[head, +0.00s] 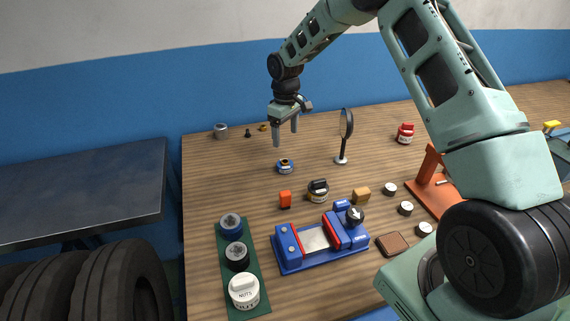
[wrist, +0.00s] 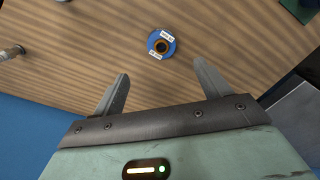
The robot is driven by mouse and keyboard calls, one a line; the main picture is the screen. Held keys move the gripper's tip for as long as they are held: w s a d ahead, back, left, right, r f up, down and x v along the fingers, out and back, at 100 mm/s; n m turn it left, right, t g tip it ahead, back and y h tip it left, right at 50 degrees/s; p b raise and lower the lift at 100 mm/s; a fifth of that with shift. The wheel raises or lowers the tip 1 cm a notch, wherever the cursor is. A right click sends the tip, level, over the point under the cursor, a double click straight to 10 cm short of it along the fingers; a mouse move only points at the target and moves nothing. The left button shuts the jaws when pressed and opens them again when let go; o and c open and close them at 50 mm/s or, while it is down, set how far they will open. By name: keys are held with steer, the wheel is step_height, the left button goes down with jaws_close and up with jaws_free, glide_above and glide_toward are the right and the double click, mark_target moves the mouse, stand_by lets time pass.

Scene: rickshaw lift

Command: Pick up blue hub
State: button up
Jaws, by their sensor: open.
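The blue hub (head: 285,167) is a small blue ring with a dark centre and white labels, lying on the wooden table. It also shows in the wrist view (wrist: 161,44), beyond the fingertips and between their lines. My gripper (head: 286,139) is open and empty, above and slightly behind the hub in the head view. In the wrist view its two fingers (wrist: 162,72) are spread wide, and nothing is between them. The hub is fully visible and apart from the fingers.
A magnifier on a stand (head: 344,135) stands right of the hub. A blue vise-like fixture (head: 291,255) and a green strip with jars (head: 219,238) are in front. The table around the hub is clear.

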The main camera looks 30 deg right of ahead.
steer(key=p, duration=0.2)
glide_above(285, 161)
step_height(285, 161, down, 6)
steer(key=shift+f, duration=0.2)
steer(key=shift+f+p, duration=1.2)
steer(key=shift+f, duration=1.55)
steer(key=c, duration=1.3)
